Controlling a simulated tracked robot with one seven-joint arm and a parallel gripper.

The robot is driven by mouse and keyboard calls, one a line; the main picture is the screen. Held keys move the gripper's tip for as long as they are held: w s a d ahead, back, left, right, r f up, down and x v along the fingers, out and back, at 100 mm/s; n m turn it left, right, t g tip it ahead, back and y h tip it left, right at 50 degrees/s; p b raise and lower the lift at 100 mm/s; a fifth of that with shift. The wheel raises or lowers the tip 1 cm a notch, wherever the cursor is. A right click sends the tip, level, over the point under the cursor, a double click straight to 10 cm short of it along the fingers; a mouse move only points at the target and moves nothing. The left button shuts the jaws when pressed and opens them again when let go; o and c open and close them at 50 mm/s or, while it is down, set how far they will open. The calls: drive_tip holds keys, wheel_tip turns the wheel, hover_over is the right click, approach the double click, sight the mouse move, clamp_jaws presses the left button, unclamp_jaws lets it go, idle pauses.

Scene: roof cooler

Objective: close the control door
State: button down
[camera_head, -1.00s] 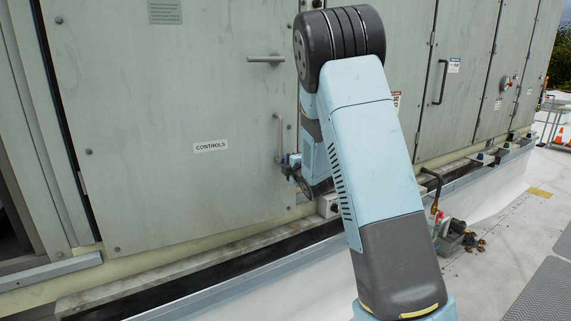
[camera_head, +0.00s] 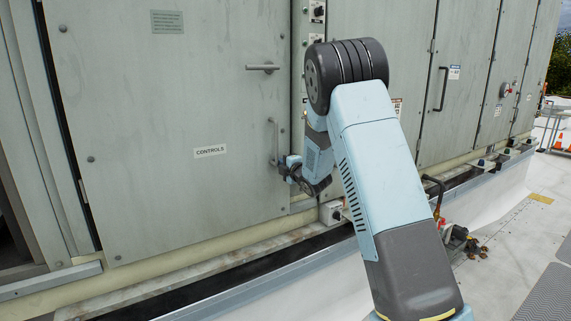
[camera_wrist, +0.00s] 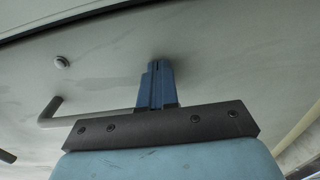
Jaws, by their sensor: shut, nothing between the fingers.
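The control door (camera_head: 180,110) is a large grey-green panel with a CONTROLS label (camera_head: 210,152). Its right edge lies near the cabinet frame; I cannot tell whether it is flush. A lever latch (camera_head: 264,67) points left near the upper right edge. A vertical pull handle (camera_head: 273,142) is below it. My gripper (camera_head: 283,165) is at the lower end of this handle, close to the door. In the wrist view its blue fingers (camera_wrist: 157,82) are together and empty, pointing at the door face. The handle (camera_wrist: 55,108) runs beside them at left. Contact cannot be told.
A strip with black knobs (camera_head: 318,12) shows right of the door. Further closed panels with a handle (camera_head: 441,88) continue rightward. A ledge (camera_head: 215,250) runs below the door.

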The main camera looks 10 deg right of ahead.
drive_tip(key=shift+w+a+r, duration=0.1)
drive_tip(key=shift+w+r, duration=0.25)
drive_tip(key=shift+r, duration=0.15)
drive_tip(key=s+d+r, duration=0.1)
drive_tip(key=s+d, duration=0.2)
drive_tip(key=s, duration=0.5)
drive_tip(key=s+d+r+n+y, duration=0.1)
drive_tip(key=s+d, duration=0.2)
drive_tip(key=s, duration=0.4)
drive_tip(key=s+d+r, duration=0.2)
drive_tip(key=s+d, duration=0.1)
drive_tip(key=s, duration=0.5)
drive_tip(key=x, duration=1.4)
drive_tip(key=shift+a+f+g, duration=0.3)
drive_tip(key=shift+f+g, duration=0.1)
drive_tip(key=shift+f, duration=0.2)
drive_tip(key=shift+s, duration=0.1)
